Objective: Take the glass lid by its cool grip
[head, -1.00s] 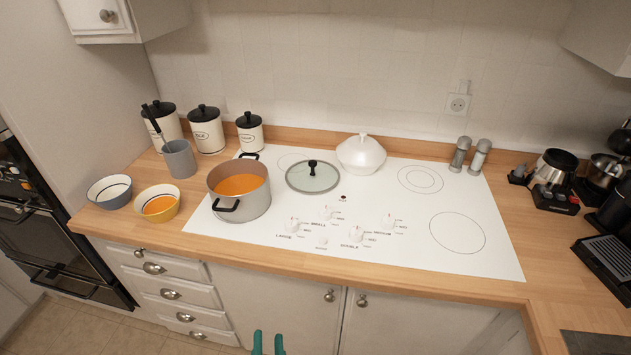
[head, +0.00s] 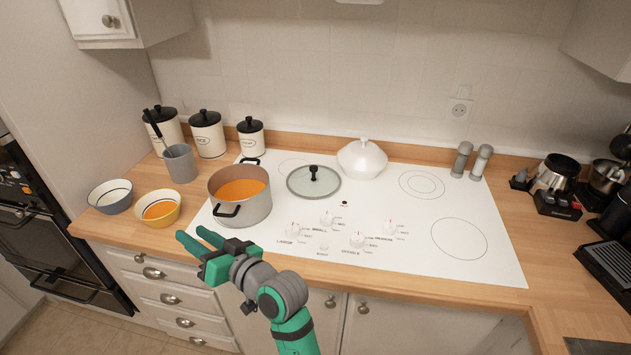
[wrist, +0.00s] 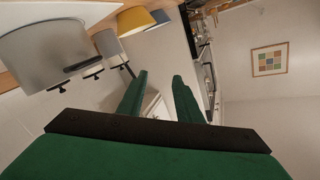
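The glass lid (head: 314,184) lies flat on the white cooktop, right of the pot. It has a dark rim and a black knob grip (head: 314,171) standing up at its middle. My gripper (head: 190,236) is in front of the pot, near the counter's front edge, to the left of and nearer than the lid. Its two green fingers are apart with nothing between them. The wrist view also shows the open fingers (wrist: 160,97); the lid is not seen there.
A grey pot (head: 243,205) of orange soup stands left of the lid; it also shows in the wrist view (wrist: 45,60). A white lidded dish (head: 361,160) stands close behind the lid to the right. Control knobs (head: 327,219) rise in front. The cooktop's right side is clear.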

